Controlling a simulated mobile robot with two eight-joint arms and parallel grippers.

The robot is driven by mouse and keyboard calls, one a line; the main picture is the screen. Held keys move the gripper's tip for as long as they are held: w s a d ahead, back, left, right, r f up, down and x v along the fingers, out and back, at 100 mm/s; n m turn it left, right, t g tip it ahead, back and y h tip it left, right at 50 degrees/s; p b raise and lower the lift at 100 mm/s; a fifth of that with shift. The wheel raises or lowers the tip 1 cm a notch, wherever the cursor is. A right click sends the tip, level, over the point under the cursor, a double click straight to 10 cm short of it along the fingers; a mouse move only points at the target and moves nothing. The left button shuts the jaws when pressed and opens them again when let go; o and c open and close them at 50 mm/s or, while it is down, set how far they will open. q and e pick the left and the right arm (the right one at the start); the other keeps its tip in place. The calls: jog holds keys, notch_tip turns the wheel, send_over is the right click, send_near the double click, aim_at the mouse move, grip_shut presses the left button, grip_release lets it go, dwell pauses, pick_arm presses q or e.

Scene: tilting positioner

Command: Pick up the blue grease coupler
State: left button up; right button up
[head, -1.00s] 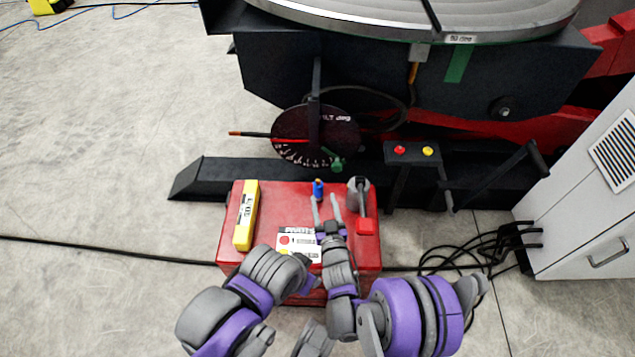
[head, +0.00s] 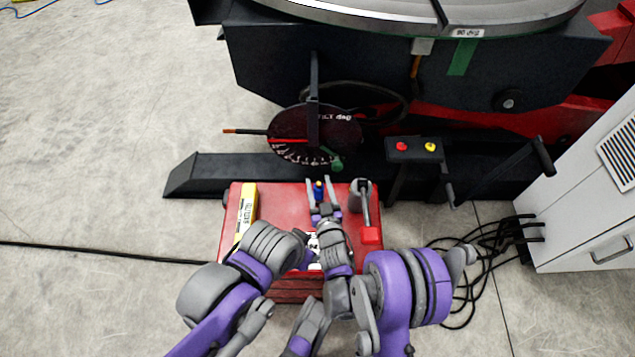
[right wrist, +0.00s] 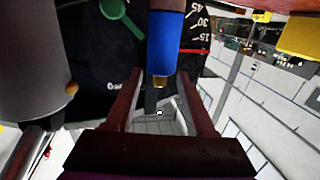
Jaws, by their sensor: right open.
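The blue grease coupler (head: 319,192) stands upright on the red box top (head: 285,193), close to its back edge. In the right wrist view the coupler (right wrist: 165,45) shows a blue body with a brass-coloured end. My right gripper (head: 320,181) is open, with one finger on each side of the coupler in the head view. In the right wrist view the coupler lies between the lines of the two fingers, with gaps on both sides. My left arm comes in at the lower left; its fingers cannot be made out.
A grey cylindrical tool (head: 361,200) with a red end stands close to the right of the coupler. A yellow level (head: 247,207) lies at the box's left. Behind are the tilt dial (head: 290,150) and a control box with red and yellow buttons (head: 414,149).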

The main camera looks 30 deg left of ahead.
jog(key=shift+w+a+f, duration=0.1)
jog(key=shift+w+a, duration=0.2)
jog(key=shift+w, duration=0.05)
pick_arm(q)
jog(key=shift+w+a, duration=0.2)
jog(key=shift+w, duration=0.1)
pick_arm(e)
jog(key=shift+s, duration=0.1)
jog(key=shift+d, duration=0.1)
grip_shut()
